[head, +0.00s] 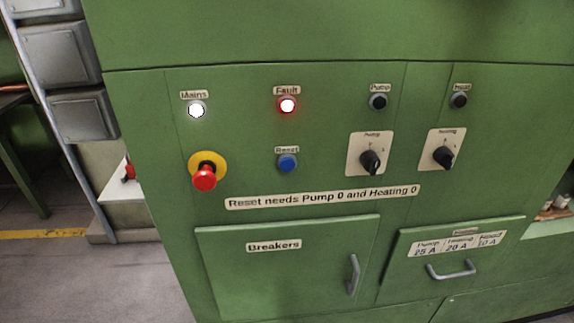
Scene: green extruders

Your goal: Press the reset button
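The blue reset button (287,162) sits on the green panel (240,130) under a "Reset" label, in the middle of the head view. Above it the red fault lamp (287,105) is lit. The pump knob (371,161) and the heating knob (444,157) are black rotary switches on pale plates to its right. I cannot clearly read their exact settings. A label (322,197) below reads "Reset needs Pump 0 and Heating 0". Neither of my grippers is in view.
The white mains lamp (197,110) is lit; the pump lamp (378,102) and heat lamp (459,100) look dark. A red emergency stop (205,178) on a yellow base juts out at left. The breakers door (280,275) and a right door (450,270) have protruding handles and look shut.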

